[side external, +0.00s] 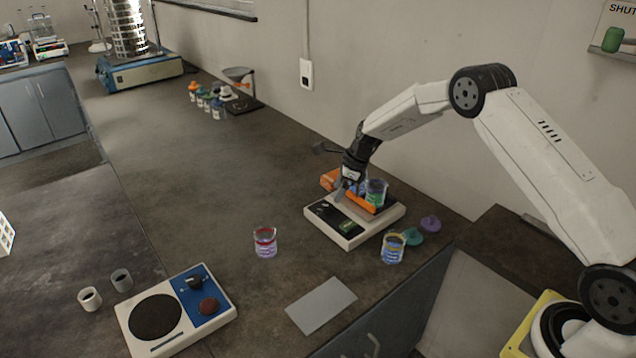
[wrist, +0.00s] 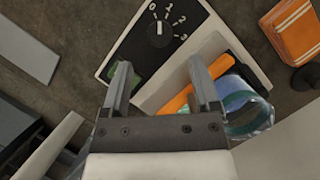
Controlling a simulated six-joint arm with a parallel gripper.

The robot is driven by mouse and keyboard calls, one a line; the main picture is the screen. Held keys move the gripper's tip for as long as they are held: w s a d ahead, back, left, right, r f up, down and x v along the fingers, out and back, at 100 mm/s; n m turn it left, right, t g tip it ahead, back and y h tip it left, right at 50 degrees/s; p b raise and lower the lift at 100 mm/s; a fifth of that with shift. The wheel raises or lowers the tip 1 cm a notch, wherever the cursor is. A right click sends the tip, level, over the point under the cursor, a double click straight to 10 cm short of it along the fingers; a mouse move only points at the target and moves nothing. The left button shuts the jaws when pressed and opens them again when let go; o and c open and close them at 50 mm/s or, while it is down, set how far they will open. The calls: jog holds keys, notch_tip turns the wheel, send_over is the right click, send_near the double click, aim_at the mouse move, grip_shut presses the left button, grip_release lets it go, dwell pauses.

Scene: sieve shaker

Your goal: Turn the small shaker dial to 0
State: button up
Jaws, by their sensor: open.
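In the wrist view a black dial (wrist: 159,32) with a short white mark sits on the black panel of a white device, with numbers 0 to 3 around its upper and right side. The mark points roughly up the picture, near 0 and 1; which it meets is unclear. The white device (side external: 349,236) stands near the counter's right end in the side view, where the dial is too small to make out. My gripper (side external: 345,190) is over this device. In the wrist view my gripper (wrist: 160,75) is open and empty, its fingertips below the dial in the picture and apart from it.
A jar (side external: 376,193) and an orange item (side external: 328,179) are close by my gripper. Two more jars (side external: 265,243) (side external: 393,249) stand near the device. A blue-panelled device (side external: 205,292) is at front left. A sieve stack (side external: 128,30) stands far left. The middle counter is clear.

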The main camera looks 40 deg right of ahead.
aim_at(328, 205)
jog(key=shift+v, duration=1.1)
jog(key=n, duration=0.3)
jog(key=w+a+n+g, duration=0.1)
jog(key=n, duration=0.2)
jog(key=a+n+h, duration=0.1)
jog(key=n, duration=0.2)
jog(key=shift+w+g, duration=0.2)
jog(key=shift+g, duration=0.1)
jog(key=n, duration=0.3)
jog(key=shift+w+a+n+g+h, duration=0.2)
jog(key=shift+n+g+h, duration=0.1)
jog(key=shift+h, duration=0.1)
jog(key=n, duration=0.1)
jog(key=n+h, duration=0.1)
jog(key=n, duration=0.3)
jog(key=shift+w+a+r+g, duration=0.15)
jog(key=shift+w+r+g, duration=0.1)
jog(key=shift+w+g, duration=0.15)
jog(key=shift+f, duration=0.1)
jog(key=shift+f, duration=3.85)
